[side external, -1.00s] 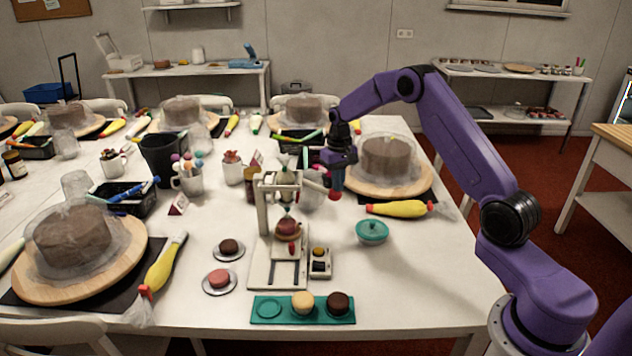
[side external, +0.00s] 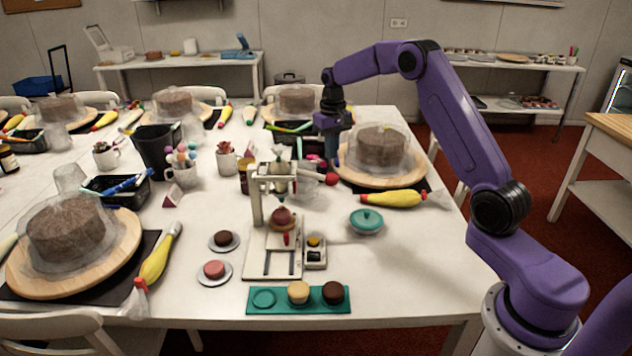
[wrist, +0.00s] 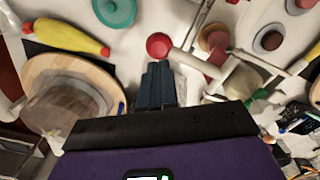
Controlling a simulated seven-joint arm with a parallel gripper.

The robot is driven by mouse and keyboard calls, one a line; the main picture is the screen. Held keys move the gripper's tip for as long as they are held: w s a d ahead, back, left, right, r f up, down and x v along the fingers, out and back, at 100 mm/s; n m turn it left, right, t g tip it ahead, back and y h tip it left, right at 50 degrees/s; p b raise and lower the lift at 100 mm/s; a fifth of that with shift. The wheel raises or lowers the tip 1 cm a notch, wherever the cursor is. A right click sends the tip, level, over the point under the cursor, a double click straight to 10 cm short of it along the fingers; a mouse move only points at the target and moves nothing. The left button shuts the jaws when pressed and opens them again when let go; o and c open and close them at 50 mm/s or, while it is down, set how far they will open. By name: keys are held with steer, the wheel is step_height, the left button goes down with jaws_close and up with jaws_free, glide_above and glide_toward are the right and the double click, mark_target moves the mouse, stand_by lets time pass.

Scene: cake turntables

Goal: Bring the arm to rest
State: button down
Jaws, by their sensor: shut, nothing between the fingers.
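My gripper (side external: 333,150) is shut and empty above the far right part of the table, near the covered cake at right. In the wrist view its fingers (wrist: 158,85) are together, with a red knob (wrist: 159,46) just beyond the tips. The same red knob (side external: 332,180) is on the lever of the white press (side external: 258,208) in the side view. The fingertips are partly hard to make out in the side view.
A cake turntable (side external: 352,179) with a covered cake stands beside my gripper. A teal lidded bowl (side external: 366,222), a yellow piping bag (side external: 392,199) and a teal tray (side external: 272,309) are nearer. A black pitcher (side external: 155,150) stands left. The space above the table is open.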

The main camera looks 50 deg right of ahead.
steer(key=s+a+r+n, duration=0.3)
steer(key=s+a+n, duration=0.1)
steer(key=s+a, duration=0.6)
steer(key=s+a+r+n, duration=0.35)
steer(key=s+a, duration=0.35)
steer(key=a, duration=0.4)
steer(key=s+f+n, duration=0.2)
steer(key=s+n, duration=0.6)
steer(key=s, duration=1.7)
steer(key=shift+d, duration=0.4)
